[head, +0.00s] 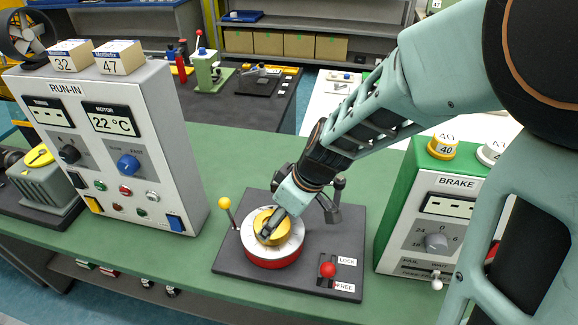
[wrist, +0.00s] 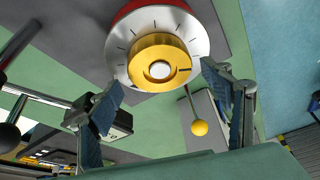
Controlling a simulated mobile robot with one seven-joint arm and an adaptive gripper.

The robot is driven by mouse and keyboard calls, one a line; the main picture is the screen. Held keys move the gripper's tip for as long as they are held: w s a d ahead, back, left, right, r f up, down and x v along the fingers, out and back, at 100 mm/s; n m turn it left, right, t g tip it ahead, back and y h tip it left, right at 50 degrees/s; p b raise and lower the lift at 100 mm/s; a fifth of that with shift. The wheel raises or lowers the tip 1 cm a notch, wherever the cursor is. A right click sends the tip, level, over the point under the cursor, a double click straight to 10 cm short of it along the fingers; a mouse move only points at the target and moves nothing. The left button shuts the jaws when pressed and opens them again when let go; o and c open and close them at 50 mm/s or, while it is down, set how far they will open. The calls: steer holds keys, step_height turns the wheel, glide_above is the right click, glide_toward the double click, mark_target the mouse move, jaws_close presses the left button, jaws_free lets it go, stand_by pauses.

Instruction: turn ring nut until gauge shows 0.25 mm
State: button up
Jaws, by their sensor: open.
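The brass ring nut (head: 266,222) sits on a silver dial with tick marks and a red base (head: 272,262), on a dark plate (head: 232,262). In the wrist view the nut (wrist: 160,62) has a dark mark at its right and a pale round centre. My gripper (head: 275,226) reaches down over the nut from the upper right and partly hides it. In the wrist view my gripper (wrist: 162,92) is open, with one finger on each side below the nut; I cannot tell whether either touches it. I cannot make out a gauge reading in mm.
A yellow-ball lever (head: 225,203) stands left of the dial. A red-knobbed lever (head: 327,269) stands by the LOCK and FREE labels. The RUN-IN box (head: 105,150) is at left, its display showing 22 °C. The green BRAKE box (head: 430,215) is at right, its display showing dashes.

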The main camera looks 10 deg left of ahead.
steer(key=shift+b+x, duration=0.5)
steer(key=shift+x, duration=1.4)
steer(key=c, duration=0.9)
steer(key=shift+m, duration=0.3)
